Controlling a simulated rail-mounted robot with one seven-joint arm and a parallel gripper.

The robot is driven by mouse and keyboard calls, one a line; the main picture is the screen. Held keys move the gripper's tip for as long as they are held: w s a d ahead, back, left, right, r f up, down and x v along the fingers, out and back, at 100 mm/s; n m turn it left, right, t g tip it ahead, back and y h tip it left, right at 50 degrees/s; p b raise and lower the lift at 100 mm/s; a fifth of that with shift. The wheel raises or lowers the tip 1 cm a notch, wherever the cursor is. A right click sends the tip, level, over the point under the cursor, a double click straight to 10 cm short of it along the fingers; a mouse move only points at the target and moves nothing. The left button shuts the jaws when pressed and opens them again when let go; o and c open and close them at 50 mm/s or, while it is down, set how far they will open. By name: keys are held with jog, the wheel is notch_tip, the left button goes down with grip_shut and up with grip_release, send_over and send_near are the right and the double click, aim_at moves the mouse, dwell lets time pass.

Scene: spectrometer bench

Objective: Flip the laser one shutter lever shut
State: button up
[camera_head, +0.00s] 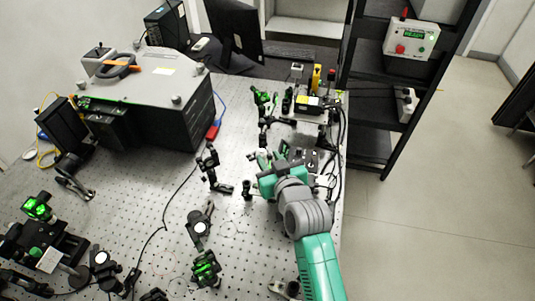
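A small laser-like unit with a yellow label (307,101) sits near the far right edge of the bench. A yellow upright piece (316,77) stands just behind it; I cannot tell whether it belongs to a shutter. No shutter lever can be clearly made out at this size. A second small dark unit (309,158) lies nearer, right beside my wrist. My gripper (262,159) is low over the bench, on the near side of the yellow-labelled unit and apart from it. My wrist hides part of it, and its fingers are too small to read.
Green-lit optics mounts (262,99) stand left of the yellow-labelled unit. More posts (209,165) stand left of my gripper. A large grey instrument (145,95) fills the back left. Cables run along the right bench edge. A dark shelf rack (374,108) with a control box (411,39) stands beyond.

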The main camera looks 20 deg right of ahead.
jog(key=v, duration=0.5)
jog(key=shift+s+r, duration=0.1)
jog(key=shift+s, duration=0.2)
jog(key=s+a+r+n+t, duration=0.15)
jog(key=a+r, duration=0.25)
jog(key=r, duration=0.4)
jog(key=a+r+t, duration=0.2)
jog(key=a+r, duration=0.2)
jog(key=r, duration=0.4)
jog(key=s+a+r+n+t, duration=0.1)
jog(key=a+r, duration=0.3)
jog(key=r, duration=0.3)
jog(key=s+a+r+m+t, duration=0.1)
jog(key=s+a+r+t, duration=0.25)
jog(key=s+r, duration=0.45)
jog(key=s+a+r+m+t, duration=0.15)
jog(key=s+a+r, duration=0.35)
jog(key=r, duration=0.5)
notch_tip(320, 180, up, 26)
jog(key=s+d+p, duration=0.1)
jog(key=p, duration=2.4)
jog(key=shift+d+y+p, duration=0.2)
jog(key=shift+y+p, duration=0.1)
